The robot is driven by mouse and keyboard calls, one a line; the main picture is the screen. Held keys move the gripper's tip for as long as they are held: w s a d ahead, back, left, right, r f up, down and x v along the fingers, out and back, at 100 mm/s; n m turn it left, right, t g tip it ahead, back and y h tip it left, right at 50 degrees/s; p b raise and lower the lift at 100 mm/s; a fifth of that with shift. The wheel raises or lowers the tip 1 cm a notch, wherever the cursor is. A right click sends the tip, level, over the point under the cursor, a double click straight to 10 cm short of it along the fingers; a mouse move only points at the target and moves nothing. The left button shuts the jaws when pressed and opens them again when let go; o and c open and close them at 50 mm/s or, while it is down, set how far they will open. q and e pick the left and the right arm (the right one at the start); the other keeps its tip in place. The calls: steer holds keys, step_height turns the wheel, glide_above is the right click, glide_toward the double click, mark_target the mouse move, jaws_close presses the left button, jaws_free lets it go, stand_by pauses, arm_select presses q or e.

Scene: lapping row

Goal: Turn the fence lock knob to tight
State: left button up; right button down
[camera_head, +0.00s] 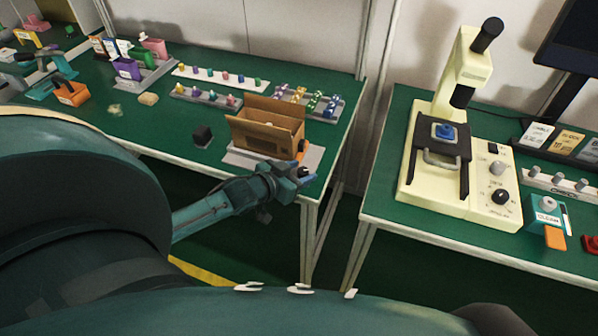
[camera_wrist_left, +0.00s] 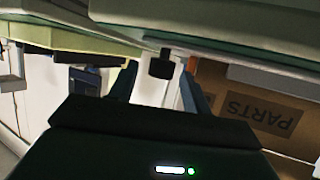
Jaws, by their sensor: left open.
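The fence lock knob appears to be the small black knob (camera_wrist_left: 160,67) in the left wrist view, on a thin stem at the edge of a pale plate; that view looks upside down. In the head view the knob is hard to tell from the fingers. My left gripper (camera_head: 303,179) is at the front right corner of the grey base plate (camera_head: 238,158) under the open cardboard box (camera_head: 262,132). Its fingers (camera_wrist_left: 157,88) are apart, and the knob shows between and beyond them. I cannot tell whether they touch it. My right gripper is not in view.
A small black block (camera_head: 203,136) stands left of the box, and an orange part (camera_head: 303,147) is at its right. Trays of coloured pieces (camera_head: 221,78) lie behind. A gap separates this green table from the right one with a cream machine (camera_head: 421,140).

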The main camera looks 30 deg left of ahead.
arm_select(q)
steer(key=c, duration=1)
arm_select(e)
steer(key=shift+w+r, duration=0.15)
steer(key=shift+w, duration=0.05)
